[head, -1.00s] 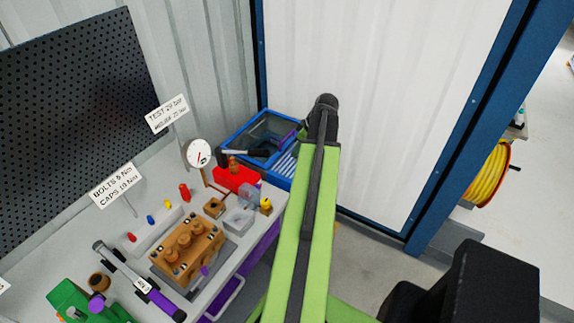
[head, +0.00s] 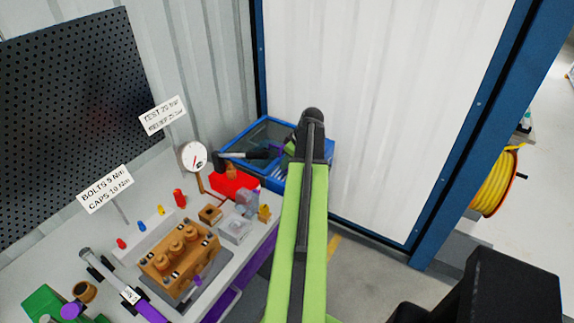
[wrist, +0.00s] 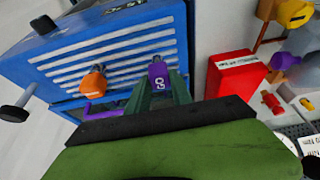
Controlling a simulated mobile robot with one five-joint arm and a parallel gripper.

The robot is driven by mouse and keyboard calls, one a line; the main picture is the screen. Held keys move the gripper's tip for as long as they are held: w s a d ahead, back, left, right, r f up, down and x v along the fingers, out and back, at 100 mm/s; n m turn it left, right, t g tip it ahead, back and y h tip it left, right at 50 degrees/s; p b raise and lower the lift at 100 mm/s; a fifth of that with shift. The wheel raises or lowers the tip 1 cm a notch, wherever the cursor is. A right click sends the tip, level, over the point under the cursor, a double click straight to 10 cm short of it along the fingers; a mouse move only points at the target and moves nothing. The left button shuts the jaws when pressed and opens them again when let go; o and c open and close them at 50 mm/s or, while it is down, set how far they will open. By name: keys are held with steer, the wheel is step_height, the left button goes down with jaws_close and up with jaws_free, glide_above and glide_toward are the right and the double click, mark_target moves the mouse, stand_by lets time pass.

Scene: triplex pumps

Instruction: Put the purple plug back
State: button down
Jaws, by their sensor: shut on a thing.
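The purple plug (wrist: 158,76), with pale markings on its face and a grey metal pin on top, is between the green fingers of my gripper (wrist: 161,84) in the wrist view. My gripper is shut on it. The plug is in front of the ribbed side of the blue crate (wrist: 112,48); I cannot tell whether they touch. The blue crate (head: 262,125) is beside and partly behind my arm there. An orange piece with a similar metal pin (wrist: 93,84) is left of the held plug.
A dark-headed tool (head: 250,155) lies across the crate. A red box (head: 232,184), a gauge (head: 193,156) and a brown pump block (head: 180,258) stand on the bench. A small white rack (head: 145,240) is near several coloured pegs. Floor shows right of the bench.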

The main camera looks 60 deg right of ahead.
steer(key=shift+f, duration=0.2)
steer(key=c, duration=1.1)
jaws_free()
steer(key=shift+c, duration=0.2)
steer(key=p+v, duration=1.1)
steer(key=v, duration=0.1)
steer(key=shift+r, duration=0.3)
